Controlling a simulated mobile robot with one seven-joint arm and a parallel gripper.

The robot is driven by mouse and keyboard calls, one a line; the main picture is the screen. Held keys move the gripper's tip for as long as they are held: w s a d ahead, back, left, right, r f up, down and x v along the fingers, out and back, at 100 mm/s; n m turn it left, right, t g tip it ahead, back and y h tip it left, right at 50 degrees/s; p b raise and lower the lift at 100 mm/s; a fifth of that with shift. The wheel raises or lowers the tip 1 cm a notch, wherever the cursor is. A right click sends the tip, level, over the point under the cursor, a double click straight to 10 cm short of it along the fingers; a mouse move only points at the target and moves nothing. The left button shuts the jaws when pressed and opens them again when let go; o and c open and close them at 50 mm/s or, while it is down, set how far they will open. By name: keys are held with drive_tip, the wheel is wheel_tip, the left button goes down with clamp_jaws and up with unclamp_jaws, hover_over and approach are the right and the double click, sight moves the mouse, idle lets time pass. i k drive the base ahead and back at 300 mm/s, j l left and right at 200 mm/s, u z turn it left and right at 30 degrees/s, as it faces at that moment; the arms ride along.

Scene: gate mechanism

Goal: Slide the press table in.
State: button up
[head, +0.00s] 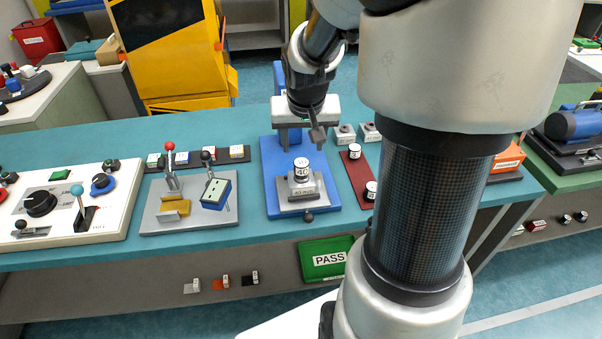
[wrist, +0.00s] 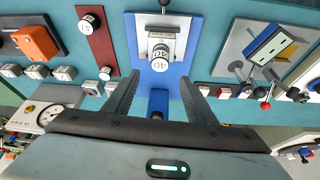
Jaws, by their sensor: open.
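The press has a blue base (head: 272,197) on the teal bench. Its grey press table (head: 290,209) sits toward the front of the base, clear of the pale press head (head: 290,108). A white weight with a dark label (head: 301,169) stands upright on the table. A dark round knob (head: 309,217) is at the table's front. In the wrist view the table (wrist: 178,28) and the weight (wrist: 160,58) lie beyond my fingertips. My gripper (head: 317,136) is open and empty, above the rear of the base; its spread fingers (wrist: 159,84) touch nothing visible.
A grey panel (head: 160,218) with levers and a blue box stands left of the press. A dark red strip (head: 360,178) with two weights lies to the right. A green PASS tray (head: 325,262) is below the bench front. My arm hides part of the right side.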

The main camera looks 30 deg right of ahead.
sight(288, 204)
drive_tip(key=k+l+u, duration=0.2)
drive_tip(key=l, duration=0.25)
drive_tip(key=l+u, duration=0.25)
drive_tip(key=l, duration=0.2)
drive_tip(key=k+l+u, duration=0.2)
drive_tip(key=l, duration=0.2)
